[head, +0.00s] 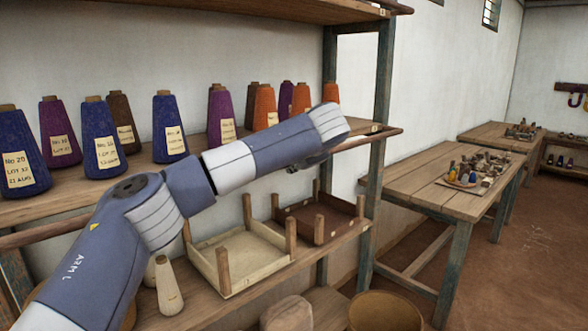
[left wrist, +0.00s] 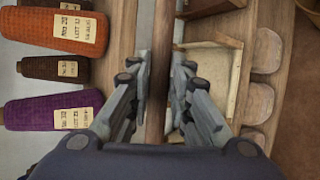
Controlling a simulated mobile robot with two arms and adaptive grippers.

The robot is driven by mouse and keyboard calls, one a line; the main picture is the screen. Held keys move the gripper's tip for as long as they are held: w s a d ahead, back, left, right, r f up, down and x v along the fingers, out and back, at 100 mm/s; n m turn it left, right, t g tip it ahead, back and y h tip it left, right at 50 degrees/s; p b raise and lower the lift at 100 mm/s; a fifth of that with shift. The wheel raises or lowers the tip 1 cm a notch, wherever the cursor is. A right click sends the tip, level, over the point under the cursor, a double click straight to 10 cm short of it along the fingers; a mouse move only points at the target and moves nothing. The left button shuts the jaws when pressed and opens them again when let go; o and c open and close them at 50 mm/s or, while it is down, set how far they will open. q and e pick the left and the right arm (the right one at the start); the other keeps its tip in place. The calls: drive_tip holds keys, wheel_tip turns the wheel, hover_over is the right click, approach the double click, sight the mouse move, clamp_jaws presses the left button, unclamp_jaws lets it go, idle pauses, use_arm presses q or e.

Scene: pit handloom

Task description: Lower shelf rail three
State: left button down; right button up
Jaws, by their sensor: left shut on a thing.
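A long round wooden rail (head: 372,138) runs along the front of the cone shelf, and its right end reaches past the grey-blue post. It crosses the left wrist view (left wrist: 160,30) from top to middle, between my gripper's fingers. My left gripper (left wrist: 161,88) is shut on this rail, one finger on each side. In the head view the left gripper (head: 312,160) is mostly hidden behind my forearm, and my arm covers the rail's middle. Whether the rail rests in its holders cannot be told. My right gripper is in neither view.
Thread cones, such as a blue one (head: 170,128), stand on the shelf behind the rail. Below are a cream tray (head: 222,272) and a dark tray (head: 345,208) with upright pegs. A basket (head: 385,312) stands low in front. Worktables (head: 430,185) stand at the right, with open floor beyond.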

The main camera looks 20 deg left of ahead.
use_arm(q)
drive_tip(key=shift+s+d+f+b, duration=0.1)
drive_tip(key=shift+d+f+b, duration=0.1)
drive_tip(key=shift+f, duration=0.45)
drive_tip(key=shift+s+d+f+b, duration=0.1)
drive_tip(key=shift+f+b, duration=0.05)
drive_tip(key=shift+f, duration=0.5)
drive_tip(key=c, duration=1.5)
unclamp_jaws()
drive_tip(key=shift+d, duration=0.1)
drive_tip(key=shift+o, duration=0.2)
drive_tip(key=shift+a+r, duration=0.1)
drive_tip(key=shift+a, duration=0.15)
drive_tip(key=shift+d, duration=0.1)
